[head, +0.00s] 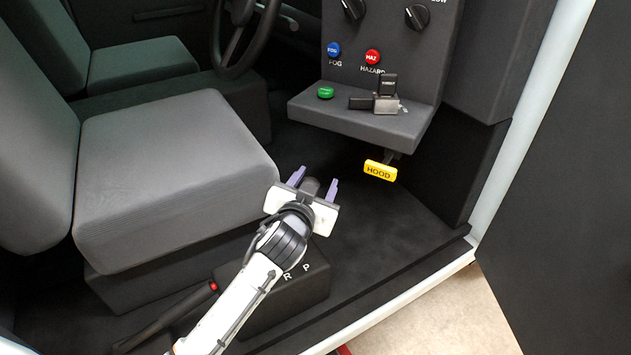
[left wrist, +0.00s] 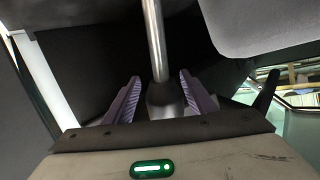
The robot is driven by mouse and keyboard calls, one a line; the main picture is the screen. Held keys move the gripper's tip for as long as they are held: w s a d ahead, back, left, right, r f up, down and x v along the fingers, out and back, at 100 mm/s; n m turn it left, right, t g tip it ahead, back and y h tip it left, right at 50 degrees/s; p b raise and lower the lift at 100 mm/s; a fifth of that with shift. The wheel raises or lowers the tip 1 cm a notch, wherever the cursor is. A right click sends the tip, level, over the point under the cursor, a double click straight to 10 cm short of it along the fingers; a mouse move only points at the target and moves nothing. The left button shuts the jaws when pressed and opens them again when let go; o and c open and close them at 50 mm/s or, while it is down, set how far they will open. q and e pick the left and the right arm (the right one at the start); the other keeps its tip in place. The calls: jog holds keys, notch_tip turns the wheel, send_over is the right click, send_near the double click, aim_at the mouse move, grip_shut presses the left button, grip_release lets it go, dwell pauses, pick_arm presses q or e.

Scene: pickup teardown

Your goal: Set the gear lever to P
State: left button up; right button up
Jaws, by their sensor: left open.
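The gear lever has a dark knob (head: 311,186) that shows between the fingers of my left gripper (head: 315,183). In the left wrist view its metal shaft (left wrist: 155,42) runs to the dark knob (left wrist: 165,94), which lies between the two purple fingers of my left gripper (left wrist: 160,98). The fingers are open, with a gap seen on each side of the knob. The dark gear console (head: 306,288) is below my forearm, with the letters R and P (head: 306,267) showing. My arm hides the rest of the console and the lever's base. My right gripper is not in view.
The grey seat (head: 170,165) is left of my gripper. A lever with a red button (head: 213,287) lies left of my forearm. The yellow HOOD handle (head: 380,170) hangs below the dashboard ledge (head: 345,118). The floor (head: 400,225) to the right is clear.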

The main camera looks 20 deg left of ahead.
pick_arm(q)
jog(key=shift+s, duration=0.1)
jog(key=v, duration=1)
jog(key=s+f+g+h, duration=0.1)
jog(key=s+f+g, duration=0.35)
jog(key=s, duration=0.45)
jog(key=s+f+m+g+h, duration=0.1)
jog(key=s+f+g, duration=0.2)
jog(key=s+f, duration=0.45)
jog(key=s+f+g+h, duration=0.1)
jog(key=s+f+g, duration=0.3)
jog(key=s, duration=0.7)
jog(key=w+d+f+t+h, duration=0.1)
jog(key=w+d+f+t, duration=0.1)
jog(key=f, duration=0.4)
jog(key=w+d+f+t, duration=0.2)
jog(key=f+t, duration=0.1)
jog(key=f, duration=0.3)
jog(key=shift+w+d+f+h, duration=0.2)
jog(key=shift+d+h, duration=0.1)
jog(key=shift+h, duration=0.1)
jog(key=shift+c, duration=0.4)
